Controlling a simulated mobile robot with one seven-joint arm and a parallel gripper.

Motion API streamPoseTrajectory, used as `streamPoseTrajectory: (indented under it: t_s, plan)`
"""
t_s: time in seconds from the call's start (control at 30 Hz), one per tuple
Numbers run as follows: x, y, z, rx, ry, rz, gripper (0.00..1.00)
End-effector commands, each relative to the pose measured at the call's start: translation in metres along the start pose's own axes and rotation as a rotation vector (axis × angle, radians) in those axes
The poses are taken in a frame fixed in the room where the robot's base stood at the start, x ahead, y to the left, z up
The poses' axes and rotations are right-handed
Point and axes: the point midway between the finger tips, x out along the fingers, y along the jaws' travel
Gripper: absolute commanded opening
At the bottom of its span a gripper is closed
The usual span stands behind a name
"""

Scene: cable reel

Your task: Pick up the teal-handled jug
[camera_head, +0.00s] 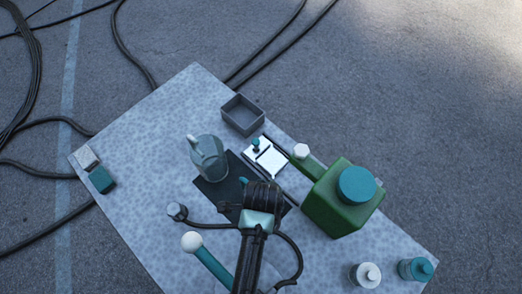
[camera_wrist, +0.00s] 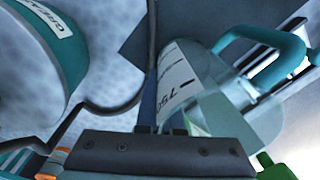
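The jug (camera_wrist: 185,80) fills the middle of the wrist view. It is clear and grey with a white scale reading 750, and its teal handle (camera_wrist: 262,38) arches at the upper right. It appears tilted in that view. In the head view a small teal piece beside my gripper may be its handle, with the rest hidden behind my wrist. My gripper (camera_head: 262,207) is over the dark mat (camera_head: 213,190). In the wrist view my gripper's dark base lies right below the jug. The finger gap is unclear, and I cannot tell whether they touch it.
A grey can (camera_head: 208,158) stands close on the left. A green jerrycan (camera_head: 335,205) with a teal cap stands close on the right. A grey open box (camera_head: 243,115) and a white tray (camera_head: 268,160) lie beyond. Black cables run over the ground.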

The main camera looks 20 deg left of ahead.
Motion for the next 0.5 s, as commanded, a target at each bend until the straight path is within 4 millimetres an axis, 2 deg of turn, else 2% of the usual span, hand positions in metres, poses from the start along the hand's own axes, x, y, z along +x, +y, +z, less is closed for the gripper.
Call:
streamPoseTrajectory:
  t_s: [0.27, 0.5]
  plan:
    - [-0.006, -0.001, 0.000, 0.000, 0.000, -0.003, 0.00]
    - [-0.045, -0.003, 0.000, 0.000, 0.001, -0.006, 0.00]
